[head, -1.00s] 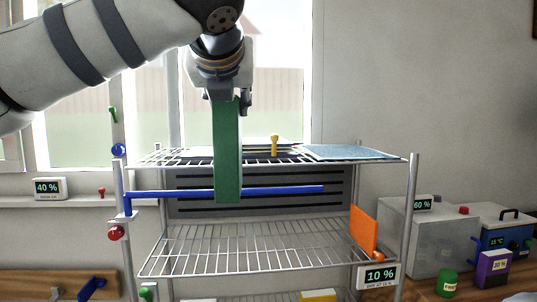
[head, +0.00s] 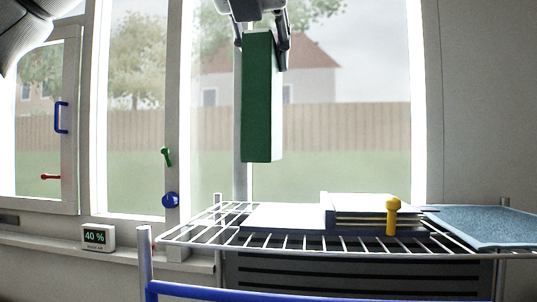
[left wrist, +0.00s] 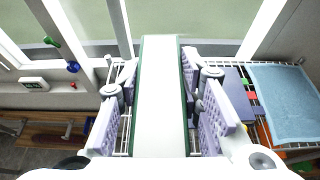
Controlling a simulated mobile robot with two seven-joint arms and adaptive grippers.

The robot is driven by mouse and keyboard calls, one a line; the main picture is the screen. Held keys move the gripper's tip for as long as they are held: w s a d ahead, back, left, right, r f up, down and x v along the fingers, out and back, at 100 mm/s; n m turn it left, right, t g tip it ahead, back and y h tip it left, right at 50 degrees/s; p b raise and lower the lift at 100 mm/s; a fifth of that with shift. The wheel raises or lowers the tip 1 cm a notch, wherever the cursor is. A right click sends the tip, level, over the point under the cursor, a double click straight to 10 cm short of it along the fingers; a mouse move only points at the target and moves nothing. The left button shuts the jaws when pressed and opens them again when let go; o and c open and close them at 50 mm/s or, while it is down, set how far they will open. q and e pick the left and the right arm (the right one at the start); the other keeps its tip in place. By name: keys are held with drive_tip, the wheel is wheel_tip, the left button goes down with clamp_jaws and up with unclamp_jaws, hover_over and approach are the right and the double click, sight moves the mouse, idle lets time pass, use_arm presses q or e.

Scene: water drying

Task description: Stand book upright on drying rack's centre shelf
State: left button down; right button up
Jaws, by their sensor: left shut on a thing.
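A green book (head: 257,100) with white page edges hangs upright from my left gripper (head: 264,42). It is seen against the window, its lower end above the rack's top shelf in the head view. In the left wrist view the white page block (left wrist: 161,90) sits between the lavender finger pads of my left gripper (left wrist: 163,108), which are shut on it. The drying rack (head: 290,240) shows its top wire shelf and left post. Its centre shelf is out of the head view now.
The top shelf holds a flat white-and-dark book or stack (head: 365,212), a yellow peg (head: 391,215) and a blue cloth (head: 485,225). A blue bar (head: 240,292) crosses the rack's front. A 40 % display (head: 98,237) stands on the sill.

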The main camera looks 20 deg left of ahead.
use_arm(q)
drive_tip(key=w+a+f, duration=0.4)
drive_tip(key=a+f, duration=0.8)
drive_tip(key=shift+w+f, duration=0.25)
drive_tip(key=shift+w, duration=0.1)
drive_tip(key=shift+f, duration=0.1)
drive_tip(key=c, duration=1.1)
unclamp_jaws()
drive_tip(key=shift+f, duration=0.1)
